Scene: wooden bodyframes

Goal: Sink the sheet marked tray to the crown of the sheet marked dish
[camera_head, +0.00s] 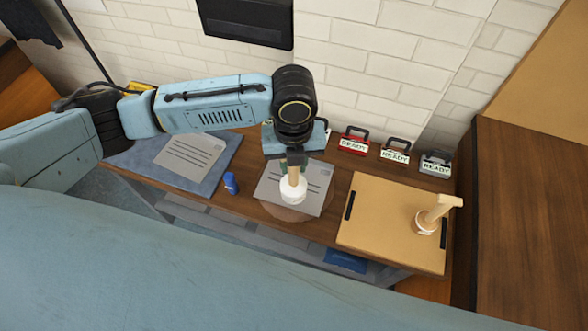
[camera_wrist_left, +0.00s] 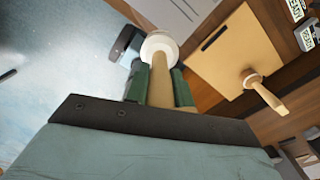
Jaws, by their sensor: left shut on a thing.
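My left gripper (camera_head: 292,162) is shut on the wooden handle of a tool with a round white end (camera_head: 293,190). The tool hangs end-down over a grey printed sheet (camera_head: 318,179); I cannot tell if it touches. In the left wrist view the fingers (camera_wrist_left: 161,88) clasp the handle, with the white end (camera_wrist_left: 158,44) beyond them. A second printed sheet (camera_head: 190,155) lies on a blue-grey mat (camera_head: 228,148) to the left. I cannot read which sheet is marked tray or dish. My right gripper is not in view.
A tan board (camera_head: 385,225) with black handles lies right, bearing another wooden-handled tool (camera_head: 434,213). A small blue bottle (camera_head: 231,183) stands between the sheets. A tall brown cabinet (camera_head: 530,220) bounds the right.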

